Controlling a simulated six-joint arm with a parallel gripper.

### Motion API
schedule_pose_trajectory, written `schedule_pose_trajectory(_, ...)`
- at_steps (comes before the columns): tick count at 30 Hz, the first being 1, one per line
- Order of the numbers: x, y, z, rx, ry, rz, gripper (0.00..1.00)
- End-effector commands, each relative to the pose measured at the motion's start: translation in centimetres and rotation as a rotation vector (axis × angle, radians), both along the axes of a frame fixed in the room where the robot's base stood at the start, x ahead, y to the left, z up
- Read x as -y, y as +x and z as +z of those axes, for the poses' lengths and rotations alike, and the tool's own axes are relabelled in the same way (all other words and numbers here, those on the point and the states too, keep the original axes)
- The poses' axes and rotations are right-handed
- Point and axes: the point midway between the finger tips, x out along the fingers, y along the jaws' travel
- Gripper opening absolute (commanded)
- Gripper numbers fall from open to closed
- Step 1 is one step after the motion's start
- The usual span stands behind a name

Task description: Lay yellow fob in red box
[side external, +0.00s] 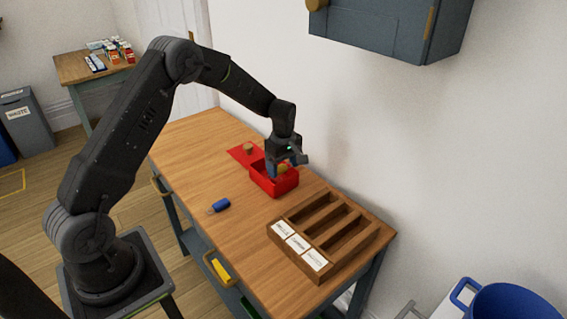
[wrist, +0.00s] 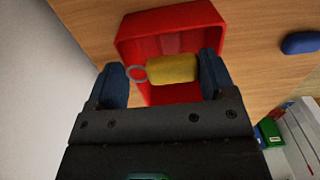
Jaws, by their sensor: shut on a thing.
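The yellow fob (wrist: 173,69) with its grey ring is between my gripper's two blue fingers in the wrist view. My gripper (side external: 283,168) is shut on it, over the red box (side external: 262,184). The fob shows only partly in the side view (side external: 283,169). The open red box also shows in the wrist view (wrist: 133,40), behind the fob. I cannot tell whether the fob touches the box floor.
A blue fob (side external: 220,206) lies on the wooden table (side external: 190,150) left of the box. A wooden sorting tray (side external: 345,249) with labelled slots stands to the right. A grey wall cabinet (side external: 395,28) hangs above.

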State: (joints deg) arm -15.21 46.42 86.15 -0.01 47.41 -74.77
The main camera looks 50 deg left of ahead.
Motion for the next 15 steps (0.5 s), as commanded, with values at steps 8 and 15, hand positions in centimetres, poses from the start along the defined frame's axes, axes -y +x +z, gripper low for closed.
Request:
schedule_pose_trajectory(8,0.00,0.01,0.02,0.001,0.000,0.000,0.96)
schedule_pose_trajectory(15,0.00,0.02,0.05,0.001,0.000,0.000,1.00)
